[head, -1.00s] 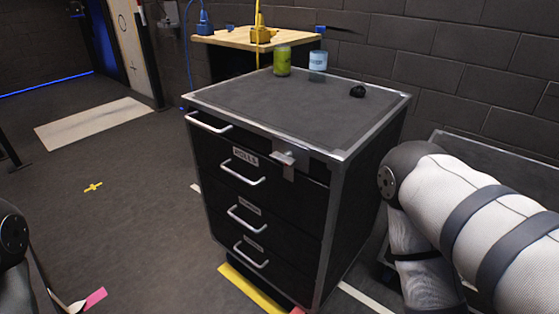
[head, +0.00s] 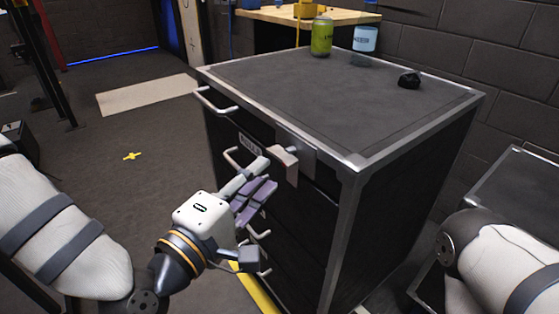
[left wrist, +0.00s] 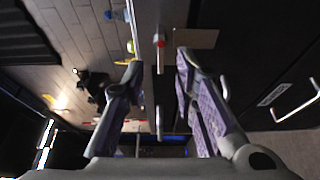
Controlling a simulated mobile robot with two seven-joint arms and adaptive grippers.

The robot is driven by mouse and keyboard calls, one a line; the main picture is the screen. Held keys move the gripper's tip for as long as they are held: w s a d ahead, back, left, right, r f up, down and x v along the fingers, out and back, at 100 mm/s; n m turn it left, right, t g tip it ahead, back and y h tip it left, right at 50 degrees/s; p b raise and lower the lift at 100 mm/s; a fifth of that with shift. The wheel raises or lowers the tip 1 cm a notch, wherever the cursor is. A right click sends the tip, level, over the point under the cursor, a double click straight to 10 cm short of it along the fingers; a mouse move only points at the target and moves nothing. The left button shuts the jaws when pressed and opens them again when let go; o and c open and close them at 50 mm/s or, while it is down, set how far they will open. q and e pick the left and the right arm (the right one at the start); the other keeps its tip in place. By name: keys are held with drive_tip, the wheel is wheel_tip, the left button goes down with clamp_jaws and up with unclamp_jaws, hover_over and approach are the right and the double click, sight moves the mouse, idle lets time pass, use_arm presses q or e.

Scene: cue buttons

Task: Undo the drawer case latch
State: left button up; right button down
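The drawer case (head: 345,200) is a black cabinet with grey metal edges, standing in front of me. Its latch (head: 285,163) is a light metal piece on the front, just below the top edge, right of the upper handles. It shows in the left wrist view (left wrist: 160,42) ahead, in line with the space between my fingers. My left gripper (head: 252,215) is open and empty, in front of the drawer fronts and a little below and left of the latch. I cannot tell whether a finger touches it. My right gripper is out of view; only my right arm shows.
A green can (head: 321,37), a pale blue and white cup (head: 365,38) and a small black lump (head: 409,79) stand on the case top. Drawer handles (head: 215,105) stick out at the front. A wooden workbench (head: 275,15) is behind. Open floor lies to the left.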

sight(278, 160)
use_arm(q)
drive_tip(key=x, duration=0.6)
drive_tip(key=shift+d, duration=0.1)
clamp_jaws()
